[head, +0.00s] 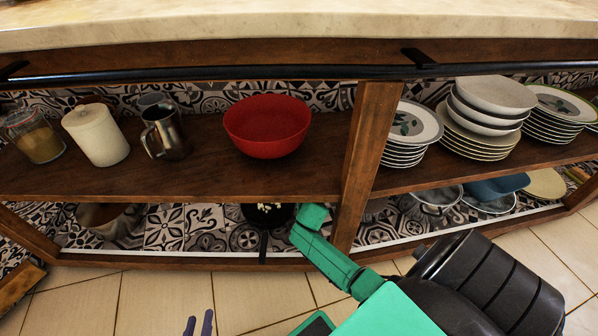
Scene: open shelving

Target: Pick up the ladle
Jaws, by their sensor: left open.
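I cannot make out a ladle in the head view. My left gripper (199,323) shows only as two thin finger tips at the bottom edge, with the floor behind them. The tips are apart and nothing shows between them. My right arm comes in from the lower right, and its green end (312,232) reaches to the lower shelf's front. It partly covers that shelf by the upright. Whether its jaws are open or shut does not show.
The upper shelf (210,183) holds a jar, a white canister (96,135), a metal mug (165,134), a red bowl (267,126) and stacked plates (408,132). A black pan (266,216) and bowls stand below. A wooden upright (366,160) divides the shelving.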

